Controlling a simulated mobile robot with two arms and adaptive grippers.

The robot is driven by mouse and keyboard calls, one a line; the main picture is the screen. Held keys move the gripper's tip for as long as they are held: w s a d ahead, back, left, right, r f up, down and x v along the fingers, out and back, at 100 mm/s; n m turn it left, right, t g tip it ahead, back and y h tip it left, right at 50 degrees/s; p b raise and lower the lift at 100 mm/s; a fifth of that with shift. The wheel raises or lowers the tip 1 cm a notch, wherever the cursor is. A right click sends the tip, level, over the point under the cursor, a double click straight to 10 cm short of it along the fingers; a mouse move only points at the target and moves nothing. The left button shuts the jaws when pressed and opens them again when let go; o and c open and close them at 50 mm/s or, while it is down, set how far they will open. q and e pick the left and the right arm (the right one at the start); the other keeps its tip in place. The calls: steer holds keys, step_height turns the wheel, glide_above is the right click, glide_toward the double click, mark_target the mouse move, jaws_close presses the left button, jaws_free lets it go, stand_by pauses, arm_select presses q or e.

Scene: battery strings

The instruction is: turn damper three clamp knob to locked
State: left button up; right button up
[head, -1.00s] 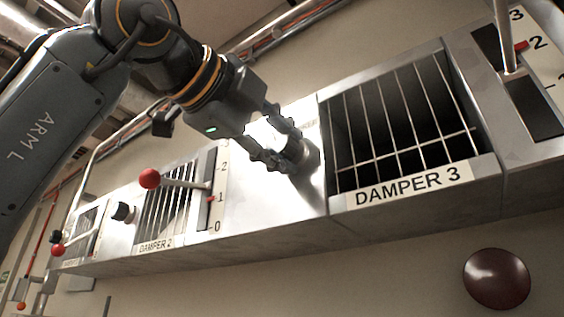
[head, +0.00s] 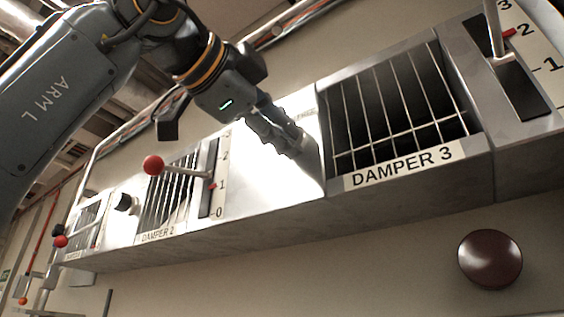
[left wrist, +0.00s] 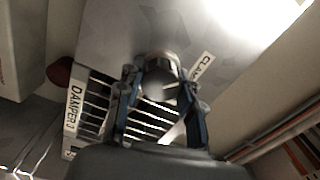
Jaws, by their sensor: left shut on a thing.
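The damper three clamp knob (left wrist: 160,88) is a round grey knob on the metal panel. In the left wrist view it sits between the two fingers of my left gripper (left wrist: 160,80), beside a partly covered clamp label (left wrist: 202,66). In the head view my left gripper (head: 288,138) reaches the panel left of the damper 3 grille (head: 398,112). Its fingers overlap there and hide most of the knob. The gripper is shut on the knob. The knob's pointer and its locked mark cannot be made out. My right gripper is not in view.
The damper 3 lever (head: 493,32) stands at the upper right, by a numbered scale. The damper 2 lever with a red ball (head: 153,165) sticks out left of my gripper. A dark red round object (head: 490,258) is below the panel.

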arm_select(q)
steer(key=o, duration=1.2)
steer(key=v, duration=1.2)
